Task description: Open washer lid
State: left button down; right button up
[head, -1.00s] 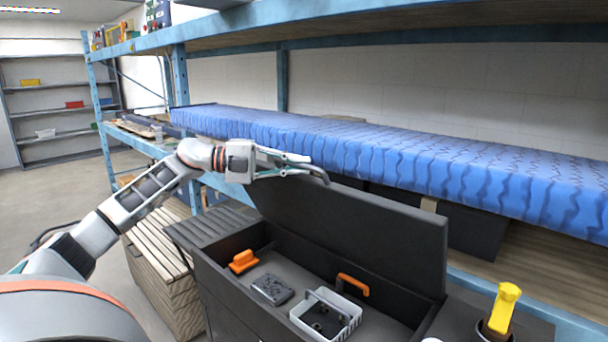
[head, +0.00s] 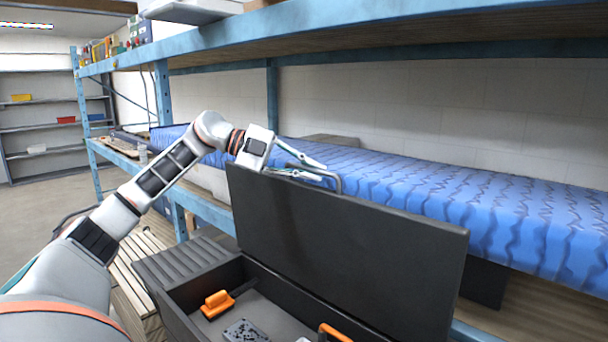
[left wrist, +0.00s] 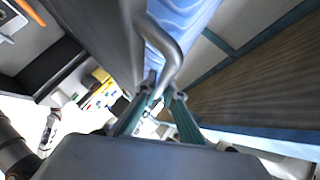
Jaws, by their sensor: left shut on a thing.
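The dark lid (head: 345,250) stands raised, close to upright, at the back edge of a dark open box (head: 185,325). A grey bent-bar handle (head: 333,178) sits at the lid's upper edge. My left gripper (head: 318,170) is at that top edge, shut on the handle. In the left wrist view the grey handle (left wrist: 172,50) runs down between the two fingers (left wrist: 155,100), with the lid's dark face (left wrist: 100,35) beside it. My right gripper is not in view.
Inside the box lie an orange block (head: 217,304), a grey part (head: 245,331) and an orange handle (head: 334,333). A blue shelf rack with a long blue wavy-patterned mattress-like slab (head: 450,205) stands close behind the lid. A slatted wooden crate (head: 140,270) is at left.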

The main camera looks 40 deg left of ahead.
pick_arm(q)
jog(key=shift+w, duration=1.2)
jog(key=c, duration=2.1)
grip_release()
jog(key=shift+c, duration=0.2)
jog(key=v, duration=1.2)
jog(key=shift+r, duration=0.3)
jog(key=shift+w+d, duration=0.1)
jog(key=shift+w, duration=0.05)
